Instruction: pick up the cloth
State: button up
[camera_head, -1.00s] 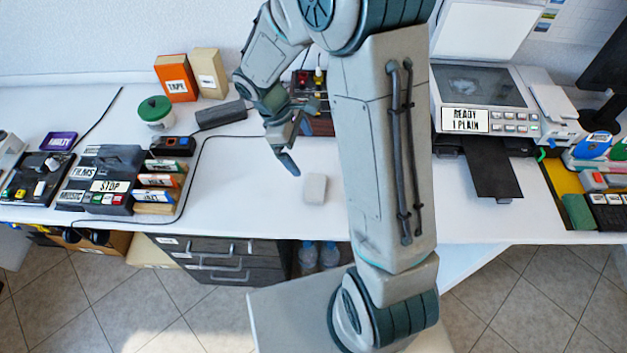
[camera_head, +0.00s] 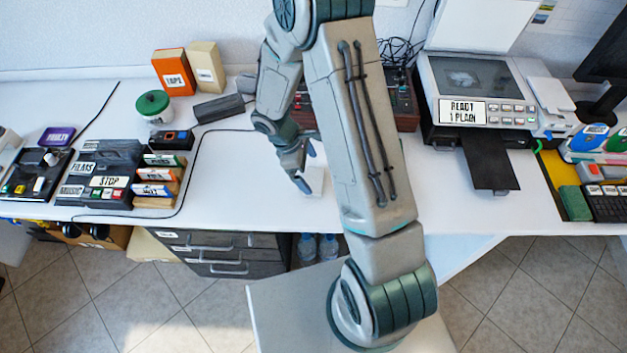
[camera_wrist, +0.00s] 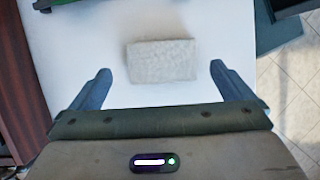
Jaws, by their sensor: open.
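The cloth (camera_wrist: 162,60) is a small pale grey, folded rectangle lying flat on the white table. In the wrist view it lies just beyond and between the fingertips of my gripper (camera_wrist: 160,72), not touching either finger. My gripper is open and empty. In the head view my gripper (camera_head: 302,184) hangs over the middle of the table near its front edge. It covers part of the cloth (camera_head: 313,188) there. The height of the fingers above the table is hard to tell.
A red-brown device (camera_head: 405,108) stands behind my arm. A printer (camera_head: 478,100) with a black tray is to the right. A dark grey block (camera_head: 219,108) and a deck with labelled cases (camera_head: 105,180) are to the left. The white table left of my gripper is clear.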

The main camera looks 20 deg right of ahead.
aim_at(314, 179)
jog(key=shift+a+x, duration=0.2)
jog(key=shift+x, duration=1.75)
jog(key=shift+f, duration=0.1)
jog(key=shift+c, duration=0.3)
jog(key=c, duration=0.8)
jog(key=shift+c, duration=0.2)
jog(key=shift+r, duration=0.9)
notch_tip(314, 179, up, 3)
jog(key=shift+d+f, duration=0.15)
jog(key=s+d+r, duration=0.4)
jog(key=d+r, duration=0.2)
jog(key=d, duration=0.4)
jog(key=shift+s+d+r+b, duration=0.2)
jog(key=shift+d+r+b, duration=0.1)
jog(key=shift+b, duration=0.1)
